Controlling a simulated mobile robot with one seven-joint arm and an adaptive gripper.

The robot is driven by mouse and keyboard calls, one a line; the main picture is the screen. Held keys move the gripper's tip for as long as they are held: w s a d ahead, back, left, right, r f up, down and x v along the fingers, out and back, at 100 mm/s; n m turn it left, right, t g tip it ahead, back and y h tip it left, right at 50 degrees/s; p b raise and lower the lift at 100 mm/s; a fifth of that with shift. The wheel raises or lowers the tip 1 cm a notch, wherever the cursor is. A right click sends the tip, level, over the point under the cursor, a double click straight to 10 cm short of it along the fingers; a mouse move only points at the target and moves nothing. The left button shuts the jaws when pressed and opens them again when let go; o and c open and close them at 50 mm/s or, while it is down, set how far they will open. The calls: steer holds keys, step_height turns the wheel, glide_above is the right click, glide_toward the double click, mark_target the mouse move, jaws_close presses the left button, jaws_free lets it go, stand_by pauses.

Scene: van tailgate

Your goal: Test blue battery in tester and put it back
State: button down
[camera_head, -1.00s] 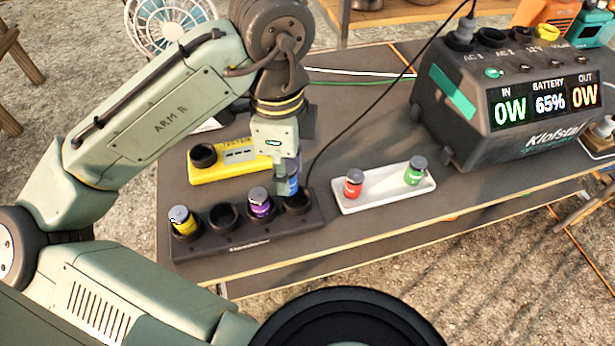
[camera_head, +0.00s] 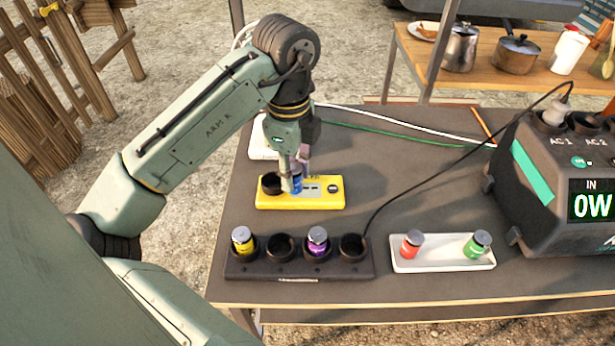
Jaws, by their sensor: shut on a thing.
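My gripper (camera_head: 294,176) is shut on the blue battery (camera_head: 296,184), which it holds upright at the yellow tester (camera_head: 326,194). The battery is just right of the tester's round black socket (camera_head: 271,184), in front of or over the tester body; I cannot tell whether it touches. The dark battery holder (camera_head: 299,271) stands nearer the front edge. It has a yellow battery (camera_head: 242,241) in its far-left cup and a purple battery (camera_head: 317,241) in its third cup. The second cup (camera_head: 281,249) and far-right cup (camera_head: 354,247) are empty.
A white tray (camera_head: 443,266) with a red battery (camera_head: 411,244) and a green battery (camera_head: 477,245) lies right of the holder. A large power station (camera_head: 540,180) stands at the right. Its black cable (camera_head: 430,179) crosses the grey table. A white item (camera_head: 261,140) lies behind the tester.

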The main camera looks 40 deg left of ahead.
steer(key=w+a+p, duration=0.1)
steer(key=a, duration=0.6)
steer(key=shift+w, duration=0.2)
steer(key=shift+f, duration=0.1)
steer(key=shift+f, duration=1)
steer(key=shift+f, duration=0.45)
stand_by(0.5)
steer(key=shift+f+b, duration=0.3)
steer(key=shift+f, duration=0.8)
